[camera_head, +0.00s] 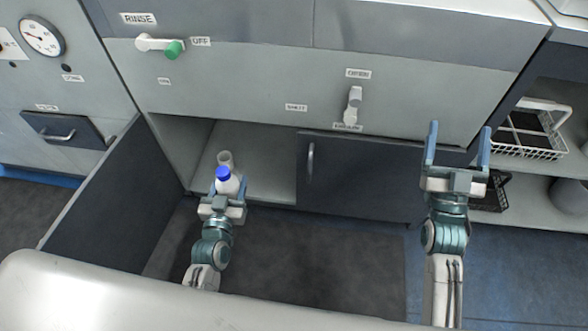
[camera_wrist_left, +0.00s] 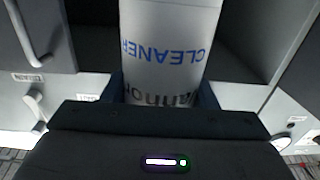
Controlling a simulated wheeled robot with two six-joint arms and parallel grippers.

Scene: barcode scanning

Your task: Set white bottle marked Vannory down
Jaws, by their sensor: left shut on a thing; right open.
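The white bottle (camera_head: 229,184) has a blue cap and is upright in front of the open lower cabinet. My left gripper (camera_head: 224,197) is shut on it. In the left wrist view the bottle (camera_wrist_left: 170,45) fills the middle, with blue lettering "CLEANER" and part of a darker name ending like "annor" showing upside down. The gripper's body hides its lower part. I cannot tell whether the bottle touches the cabinet floor. My right gripper (camera_head: 457,150) is open and empty, in front of the closed cabinet door's right side.
The left cabinet door (camera_head: 95,190) is swung open; the right door (camera_head: 360,175) is closed. The cabinet floor (camera_head: 268,185) right of the bottle is clear. A white wire basket (camera_head: 530,150) sits on the right shelf.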

